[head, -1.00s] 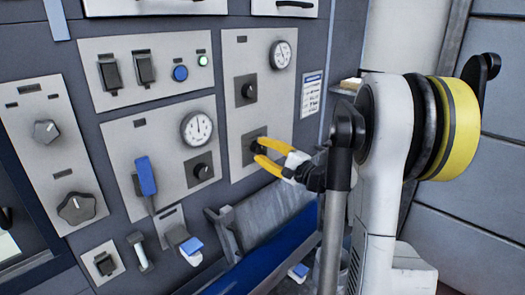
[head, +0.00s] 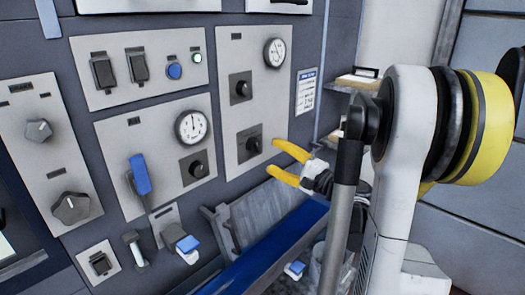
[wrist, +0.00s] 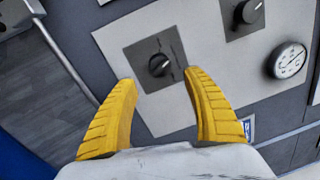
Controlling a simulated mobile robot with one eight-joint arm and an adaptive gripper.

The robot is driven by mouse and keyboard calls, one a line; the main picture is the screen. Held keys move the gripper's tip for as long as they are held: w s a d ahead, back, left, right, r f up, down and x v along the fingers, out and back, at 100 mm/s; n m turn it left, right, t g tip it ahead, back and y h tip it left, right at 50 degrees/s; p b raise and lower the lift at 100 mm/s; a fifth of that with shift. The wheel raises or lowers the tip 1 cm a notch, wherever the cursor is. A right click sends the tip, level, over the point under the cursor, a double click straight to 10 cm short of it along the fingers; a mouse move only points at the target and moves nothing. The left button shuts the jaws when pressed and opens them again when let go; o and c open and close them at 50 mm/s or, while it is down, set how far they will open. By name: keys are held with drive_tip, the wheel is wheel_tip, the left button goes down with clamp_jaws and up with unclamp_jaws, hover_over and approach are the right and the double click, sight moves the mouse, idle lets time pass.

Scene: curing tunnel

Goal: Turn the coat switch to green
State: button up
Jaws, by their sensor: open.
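The right panel (head: 228,75) carries two black rotary knobs on dark square plates, an upper knob (head: 242,88) and a lower knob (head: 253,145). The lower knob also shows in the wrist view (wrist: 159,65), ahead of and between the fingertips. I cannot read the labels, so I cannot tell which control is the coat switch, and I see no green mark by these knobs. My gripper (head: 276,162), with yellow fingers, is open and empty, just right of the lower knob and apart from it. It also shows open in the wrist view (wrist: 160,78).
A gauge (head: 275,53) sits above the upper knob. A trough with a blue bed (head: 265,245) juts out below my gripper.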

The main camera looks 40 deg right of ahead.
drive_tip(key=s, duration=0.4)
drive_tip(key=shift+s+d+f, duration=0.15)
drive_tip(key=shift+s+d, duration=0.15)
drive_tip(key=w+a+f+n+g+y, duration=0.1)
drive_tip(key=a+f+n+g, duration=0.25)
drive_tip(key=a, duration=0.65)
drive_tip(key=w+a+f+n+g+y, duration=0.15)
drive_tip(key=a+n+g, duration=0.25)
drive_tip(key=a, duration=0.7)
drive_tip(key=s+a+f+n+g+h, duration=0.1)
drive_tip(key=s+a+n+g+h, duration=0.1)
drive_tip(key=s+a+n, duration=0.2)
drive_tip(key=s+a+f+n+g+h, duration=0.2)
drive_tip(key=s+a+n+h, duration=0.1)
drive_tip(key=s+a+n, duration=0.2)
drive_tip(key=s+n, duration=0.2)
drive_tip(key=s, duration=0.2)
drive_tip(key=shift+s+a, duration=0.25)
drive_tip(key=shift+s, duration=0.05)
